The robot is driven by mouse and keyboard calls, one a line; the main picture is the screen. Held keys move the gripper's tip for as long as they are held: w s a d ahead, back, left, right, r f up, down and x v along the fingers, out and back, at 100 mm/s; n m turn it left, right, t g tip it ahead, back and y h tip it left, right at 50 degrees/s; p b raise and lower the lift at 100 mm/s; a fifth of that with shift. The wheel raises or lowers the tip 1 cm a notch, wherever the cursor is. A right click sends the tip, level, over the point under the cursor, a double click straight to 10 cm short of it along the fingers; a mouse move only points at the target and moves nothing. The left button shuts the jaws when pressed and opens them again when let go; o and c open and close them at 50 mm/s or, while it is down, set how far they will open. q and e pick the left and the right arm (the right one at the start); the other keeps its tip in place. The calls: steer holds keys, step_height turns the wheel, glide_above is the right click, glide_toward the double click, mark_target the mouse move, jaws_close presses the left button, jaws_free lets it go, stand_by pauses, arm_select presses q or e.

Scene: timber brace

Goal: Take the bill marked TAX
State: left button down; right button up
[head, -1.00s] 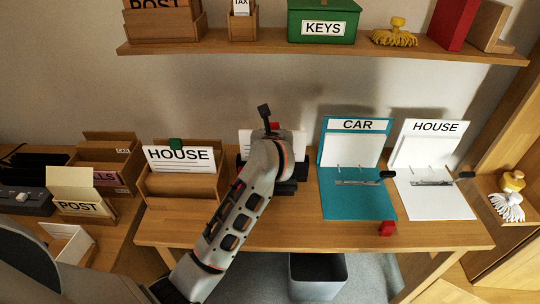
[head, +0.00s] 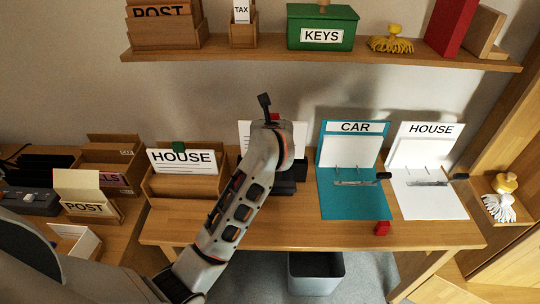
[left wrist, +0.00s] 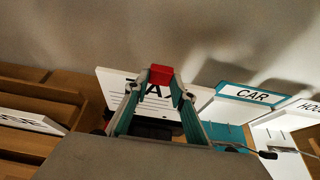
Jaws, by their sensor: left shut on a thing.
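The white TAX bill (left wrist: 115,88) stands upright at the back of the desk in the left wrist view, its large letters partly covered by my fingers. A red tab (left wrist: 161,74) is at its top edge. My left gripper (left wrist: 161,82) is shut on this tab, with teal fingers on either side. In the head view the bill (head: 244,133) shows behind my left arm, which hides most of it and the fingertips. A dark holder (head: 290,185) shows below it, mostly hidden; I cannot tell whether the bill touches it. My right gripper is not in view.
A HOUSE bill (head: 182,160) stands in a wooden box to the left. A teal CAR folder (head: 340,203) and a white HOUSE folder (head: 438,205) lie open to the right. A TAX box (head: 241,35) is on the shelf above.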

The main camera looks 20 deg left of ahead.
arm_select(q)
steer(key=shift+r, duration=1.75)
